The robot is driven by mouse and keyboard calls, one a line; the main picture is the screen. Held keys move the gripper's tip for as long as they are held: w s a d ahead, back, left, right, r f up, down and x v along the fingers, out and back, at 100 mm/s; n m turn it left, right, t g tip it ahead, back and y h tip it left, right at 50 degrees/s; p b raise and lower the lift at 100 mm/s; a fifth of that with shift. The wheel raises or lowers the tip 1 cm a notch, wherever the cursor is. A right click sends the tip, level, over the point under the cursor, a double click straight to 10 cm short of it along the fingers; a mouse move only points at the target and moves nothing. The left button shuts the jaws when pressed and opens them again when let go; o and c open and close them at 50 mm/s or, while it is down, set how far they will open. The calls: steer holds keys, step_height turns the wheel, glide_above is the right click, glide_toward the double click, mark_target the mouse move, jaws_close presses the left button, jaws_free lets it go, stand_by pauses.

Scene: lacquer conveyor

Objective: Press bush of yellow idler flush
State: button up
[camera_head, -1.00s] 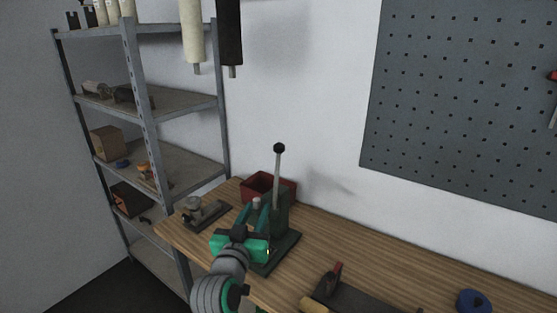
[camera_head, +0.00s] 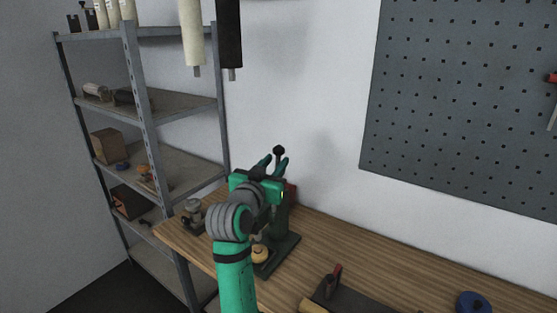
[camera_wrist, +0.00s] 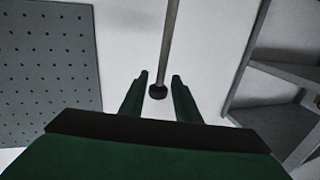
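The green arbor press (camera_head: 284,232) stands on the wooden bench, its lever upright. The lever's black ball knob (camera_head: 279,150) shows just above my gripper (camera_head: 273,160). In the wrist view the knob (camera_wrist: 158,92) appears between the two fingers of my gripper (camera_wrist: 160,80), with a gap on each side; I cannot tell its exact depth. My gripper is open and empty. A yellow-tan round part, seemingly the yellow idler (camera_head: 260,253), sits low on the press. Its bush cannot be made out. My arm hides much of the press.
A grey metal fixture (camera_head: 192,215) stands at the bench's left end. A dark tool block (camera_head: 345,293) and a blue ring (camera_head: 473,303) lie to the right. Metal shelving (camera_head: 142,95) stands left; rollers (camera_head: 229,40) hang above.

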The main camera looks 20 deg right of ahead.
mark_target(277, 160)
steer(key=shift+x, duration=1.5)
jaws_close()
steer(key=shift+a, duration=0.15)
